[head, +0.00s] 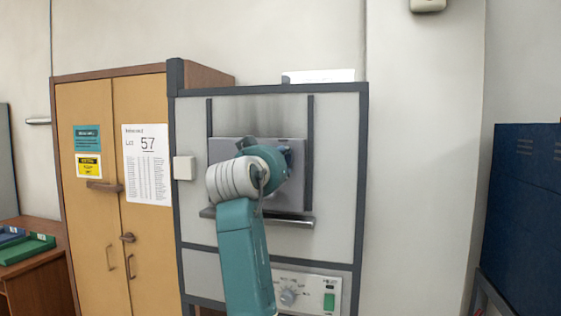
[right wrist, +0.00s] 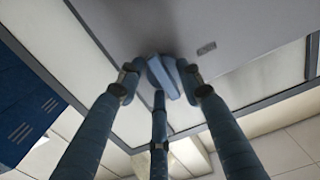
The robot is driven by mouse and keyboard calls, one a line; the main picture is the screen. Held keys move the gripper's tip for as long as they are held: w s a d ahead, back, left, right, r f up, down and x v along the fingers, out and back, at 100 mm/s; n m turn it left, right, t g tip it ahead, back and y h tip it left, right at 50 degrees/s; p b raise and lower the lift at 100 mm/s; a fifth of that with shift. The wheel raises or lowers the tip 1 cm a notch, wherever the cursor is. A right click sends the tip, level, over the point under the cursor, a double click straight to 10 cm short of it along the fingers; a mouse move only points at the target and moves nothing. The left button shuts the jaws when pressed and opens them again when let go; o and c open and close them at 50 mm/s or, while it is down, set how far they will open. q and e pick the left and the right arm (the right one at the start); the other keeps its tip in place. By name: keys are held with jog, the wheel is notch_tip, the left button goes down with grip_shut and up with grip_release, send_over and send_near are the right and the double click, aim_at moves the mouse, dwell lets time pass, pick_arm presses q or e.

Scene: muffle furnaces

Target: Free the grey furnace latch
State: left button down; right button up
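The grey furnace door (head: 224,150) is closed in the front of the furnace (head: 345,190). My right arm reaches across it, and most of my right gripper (head: 291,160) is hidden behind the wrist in the head view. In the right wrist view, a blue-grey latch-like part (right wrist: 162,77) sticks out from the door panel. The three fingers of my right gripper (right wrist: 158,80) are spread around this part, with gaps showing between them. Whether any fingertip touches it I cannot tell. The latch is hidden in the head view. My left gripper is not in view.
A bar handle (head: 290,221) runs along the door's lower edge. A control panel (head: 305,290) sits below. A wooden cabinet (head: 90,230) stands at the left and a dark blue cabinet (head: 525,210) at the right. A green tray (head: 28,248) lies far left.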

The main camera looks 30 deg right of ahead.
jog(key=shift+r, duration=0.1)
jog(key=v, duration=1.2)
